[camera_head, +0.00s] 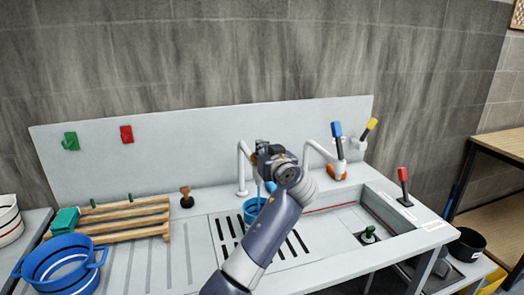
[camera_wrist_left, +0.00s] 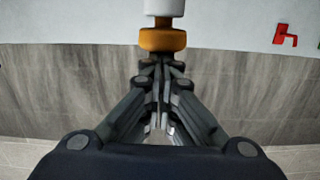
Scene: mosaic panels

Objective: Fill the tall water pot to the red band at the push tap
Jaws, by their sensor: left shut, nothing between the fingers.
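A blue pot (camera_head: 251,210) stands on the slotted drain grate under the push tap. My forearm hides part of it, and its water level and any red band cannot be made out. The push tap (camera_head: 243,170) has a white curved spout and an orange push piece, which shows in the left wrist view (camera_wrist_left: 162,40). A thin light-blue streak, perhaps water, shows above the pot. My left gripper (camera_wrist_left: 161,62) is shut and empty, its fingertips at the orange piece, seemingly touching it; in the head view it is at the tap's top (camera_head: 265,152). My right gripper is not in view.
A second tap (camera_head: 318,150) with blue and yellow levers stands right, above the sink basin (camera_head: 345,217). A red-handled lever (camera_head: 404,187) is on the right rim. A wooden rack (camera_head: 120,217) and a large blue banded pot (camera_head: 62,265) are left. Ribbed counter between is clear.

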